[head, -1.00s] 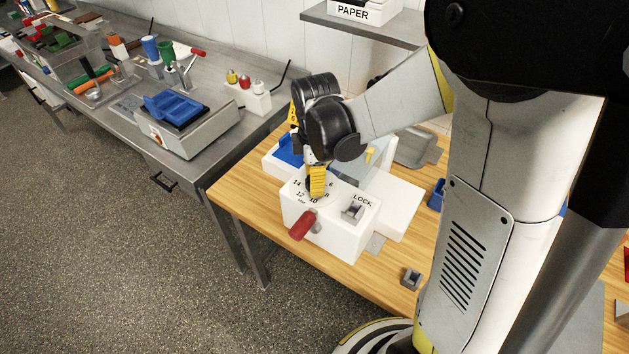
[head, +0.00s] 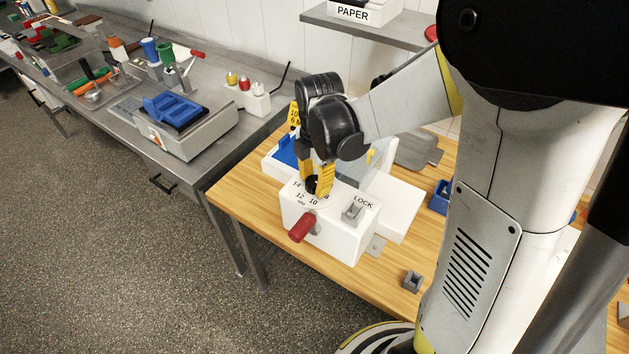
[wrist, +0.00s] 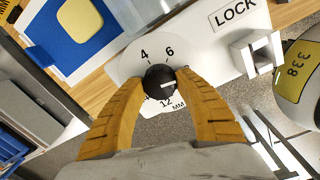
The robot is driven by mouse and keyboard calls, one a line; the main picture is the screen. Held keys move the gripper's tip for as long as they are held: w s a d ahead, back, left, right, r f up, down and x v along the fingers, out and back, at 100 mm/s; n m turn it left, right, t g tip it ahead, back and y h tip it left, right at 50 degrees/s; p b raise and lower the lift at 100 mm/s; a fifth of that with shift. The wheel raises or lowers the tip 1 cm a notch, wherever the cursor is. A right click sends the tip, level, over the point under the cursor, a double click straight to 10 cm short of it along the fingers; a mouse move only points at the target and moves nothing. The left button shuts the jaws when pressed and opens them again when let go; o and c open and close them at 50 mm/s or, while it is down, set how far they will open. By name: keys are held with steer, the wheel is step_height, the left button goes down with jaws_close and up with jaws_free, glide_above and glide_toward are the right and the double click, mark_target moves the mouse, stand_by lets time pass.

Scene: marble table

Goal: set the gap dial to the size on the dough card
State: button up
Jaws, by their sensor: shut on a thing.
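The gap dial is a black knob (wrist: 160,82) on a white disc with numbers, on top of a white machine (head: 335,235). My gripper (wrist: 161,80) is shut on the knob from above, one yellow finger on each side; it also shows in the head view (head: 317,185). A white mark on the knob points right in the wrist view, toward the right finger. The 4, 6 and 12 show there; other numbers are covered. A yellow card (head: 294,115) stands behind my gripper, partly hidden; its lettering is too small to read surely.
A red-handled lever (head: 301,228) sticks out of the machine's front. The LOCK switch (head: 353,212) is right of the dial. A small grey block (head: 412,281) is near the table's front edge.

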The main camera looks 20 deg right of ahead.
steer(key=shift+s, duration=0.1)
steer(key=o, duration=1.2)
step_height(320, 180, up, 12)
steer(key=shift+s, duration=0.3)
steer(key=m+t+b, duration=0.3)
steer(key=m+b, duration=0.1)
steer(key=m, duration=0.5)
glide_toward(316, 183)
steer(key=s, duration=0.3)
steer(key=s+f+m+t+b, duration=0.3)
steer(key=s+f+m+b, duration=0.1)
steer(key=m, duration=0.8)
steer(key=shift+s+f+t, duration=0.3)
steer(key=shift+s+f, duration=0.1)
steer(key=shift+s, duration=0.45)
